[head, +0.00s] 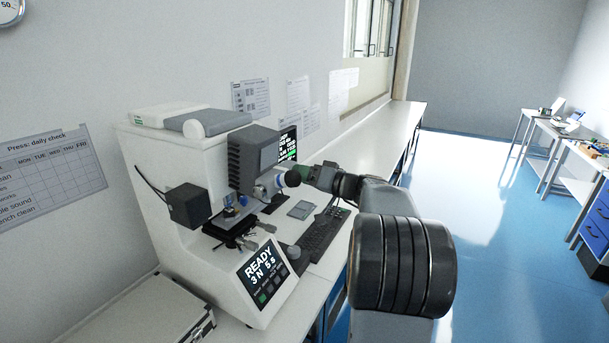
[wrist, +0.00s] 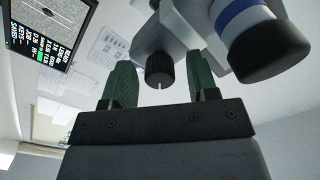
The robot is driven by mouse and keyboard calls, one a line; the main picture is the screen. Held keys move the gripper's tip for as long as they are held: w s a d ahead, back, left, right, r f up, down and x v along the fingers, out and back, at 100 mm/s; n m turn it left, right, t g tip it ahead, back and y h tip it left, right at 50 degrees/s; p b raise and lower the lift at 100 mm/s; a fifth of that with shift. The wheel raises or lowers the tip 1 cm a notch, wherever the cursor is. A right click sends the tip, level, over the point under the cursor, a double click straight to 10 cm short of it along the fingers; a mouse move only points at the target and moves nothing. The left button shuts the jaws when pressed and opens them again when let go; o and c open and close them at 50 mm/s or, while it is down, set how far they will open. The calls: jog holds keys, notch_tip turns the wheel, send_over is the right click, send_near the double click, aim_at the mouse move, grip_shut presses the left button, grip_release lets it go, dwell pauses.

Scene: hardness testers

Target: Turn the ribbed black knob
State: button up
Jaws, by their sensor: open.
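The ribbed black knob (wrist: 159,69) shows in the wrist view, sticking out from the grey head of the hardness tester (head: 175,170). A short pale line shows at its lower edge. My gripper (wrist: 160,62) is open, with one green finger on each side of the knob in this view. Gaps show between the knob and both fingers; I cannot tell how deep it sits between them. In the head view my gripper (head: 305,173) is beside the tester's eyepiece, and I cannot make out the knob there.
A black eyepiece with a blue ring (wrist: 271,52) is close to the right finger. A monitor (wrist: 45,28) is at upper left in the wrist view. A keyboard (head: 322,236) and a flat grey device (head: 300,210) lie on the bench below my arm. The tester's screen (head: 263,275) reads READY.

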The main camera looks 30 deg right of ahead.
jog(key=c, duration=0.9)
jog(key=shift+c, duration=0.2)
jog(key=shift+f+m+b, duration=0.1)
jog(key=shift+m+b, duration=0.2)
jog(key=shift+b, duration=0.1)
jog(key=shift+f+m+b, duration=0.1)
jog(key=shift+m+b, duration=0.8)
jog(key=shift+m, duration=0.2)
jog(key=m+b, duration=0.1)
jog(key=m, duration=0.1)
jog(key=shift+m, duration=0.3)
jog(key=m+b, duration=0.1)
jog(key=m, duration=0.2)
jog(key=shift+m, duration=2)
